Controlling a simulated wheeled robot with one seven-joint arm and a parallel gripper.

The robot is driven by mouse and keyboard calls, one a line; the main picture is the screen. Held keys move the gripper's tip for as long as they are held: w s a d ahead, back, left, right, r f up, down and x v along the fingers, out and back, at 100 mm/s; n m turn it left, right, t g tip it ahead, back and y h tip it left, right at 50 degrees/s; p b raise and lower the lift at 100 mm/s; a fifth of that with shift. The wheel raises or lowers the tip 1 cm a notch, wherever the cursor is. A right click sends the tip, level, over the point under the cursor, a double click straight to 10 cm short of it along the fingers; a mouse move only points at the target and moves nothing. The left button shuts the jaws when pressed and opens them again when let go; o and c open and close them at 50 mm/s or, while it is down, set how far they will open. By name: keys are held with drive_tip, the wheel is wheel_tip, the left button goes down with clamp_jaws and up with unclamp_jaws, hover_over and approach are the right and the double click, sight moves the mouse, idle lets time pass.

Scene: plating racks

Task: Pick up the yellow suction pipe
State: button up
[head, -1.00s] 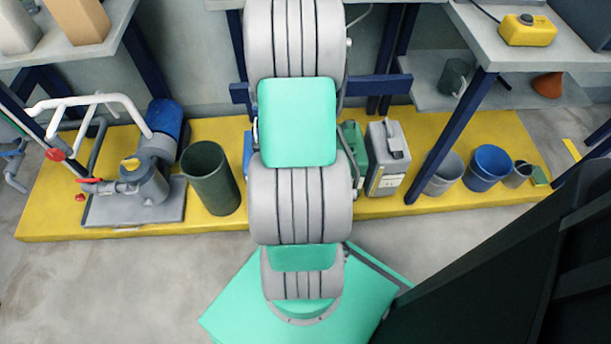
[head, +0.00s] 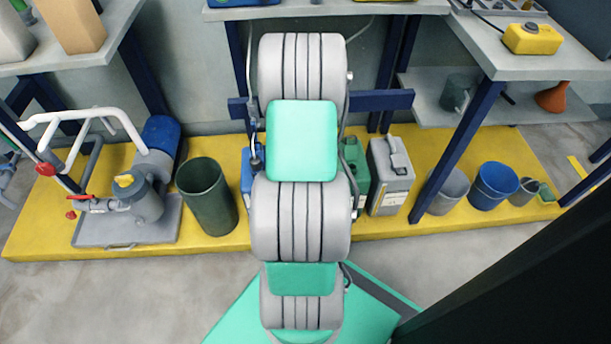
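I cannot make out a yellow suction pipe for certain in the head view. A short, thin yellow strip (head: 579,166) lies at the far right beyond the yellow platform; I cannot tell whether it is a pipe or a floor marking. My arm rises through the middle of the view and hides part of the platform and wall behind it. My gripper is not in view.
A yellow platform (head: 40,232) runs along the wall. It bears a grey-blue pump (head: 147,203), a dark green bin (head: 207,197), canisters (head: 388,178) and buckets (head: 493,186). Blue-legged grey tables (head: 560,62) stand above it; one bears a yellow box (head: 533,39). Floor in front left is clear.

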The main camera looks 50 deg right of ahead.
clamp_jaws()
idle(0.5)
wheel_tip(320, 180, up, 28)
drive_tip(key=p, duration=1)
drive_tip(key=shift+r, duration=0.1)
